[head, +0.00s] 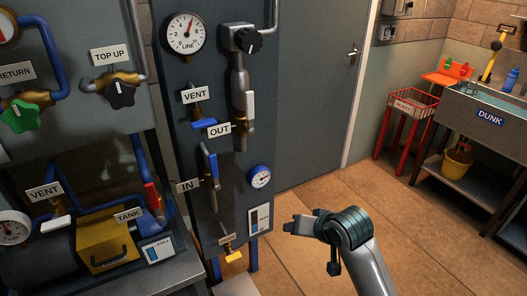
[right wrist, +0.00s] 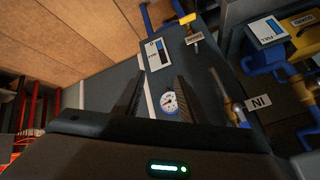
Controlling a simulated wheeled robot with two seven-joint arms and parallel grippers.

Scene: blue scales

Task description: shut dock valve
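No label that I can read says dock. On the dark panel (head: 262,120), a blue-handled valve (head: 209,163) stands by the IN label (head: 187,185). Another blue handle (head: 203,123) sits under the VENT label (head: 195,95), near the OUT label (head: 219,129). My right gripper (head: 287,226) is in front of the panel's lower right, empty. Its fingers (right wrist: 160,80) are apart. My left gripper is out of view.
A small blue-rimmed gauge (head: 260,177) and a level plate (head: 259,219) are near my right gripper. A tank unit (head: 103,240) fills the lower left. A red stand (head: 405,105) and a sink bench (head: 480,110) stand at right. The tiled floor (head: 340,190) between is clear.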

